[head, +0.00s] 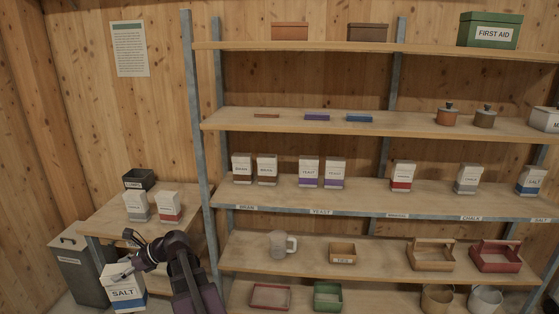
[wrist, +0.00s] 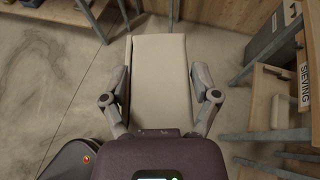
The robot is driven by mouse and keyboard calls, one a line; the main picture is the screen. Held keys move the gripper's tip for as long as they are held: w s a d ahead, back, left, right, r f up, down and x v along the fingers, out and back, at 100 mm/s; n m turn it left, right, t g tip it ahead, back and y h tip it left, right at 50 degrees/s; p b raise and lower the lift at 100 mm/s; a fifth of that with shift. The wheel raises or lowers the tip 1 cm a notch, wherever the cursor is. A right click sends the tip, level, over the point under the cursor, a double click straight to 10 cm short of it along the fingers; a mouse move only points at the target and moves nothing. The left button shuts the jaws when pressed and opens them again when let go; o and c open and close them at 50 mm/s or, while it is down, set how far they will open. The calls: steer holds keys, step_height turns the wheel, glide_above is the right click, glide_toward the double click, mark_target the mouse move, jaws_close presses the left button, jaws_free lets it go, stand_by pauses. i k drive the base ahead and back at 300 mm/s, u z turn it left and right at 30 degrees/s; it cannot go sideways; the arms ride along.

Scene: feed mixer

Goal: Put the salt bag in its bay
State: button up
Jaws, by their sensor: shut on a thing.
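My gripper (head: 122,272) is shut on a white salt bag (head: 124,297) with a blue SALT label, low in front of the left-hand table. In the wrist view the bag (wrist: 160,70) shows as a pale upright block between the two fingers, one on each side. Its label and underside are hidden there. The salt bay is at the right end of the middle shelf, marked by a SALT label (head: 541,221) on the shelf edge. Another blue-labelled bag (head: 531,182) stands in that bay.
The shelf row also holds several bags, including a chalk bag (head: 467,179) left of the salt bay. A grey upright post (head: 197,150) stands between the table (head: 100,222) and the shelves. A grey bin (head: 75,262) is left of the held bag.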

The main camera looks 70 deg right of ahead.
mark_target(530, 204)
steer(key=k, duration=1.85)
steer(key=z, duration=2.15)
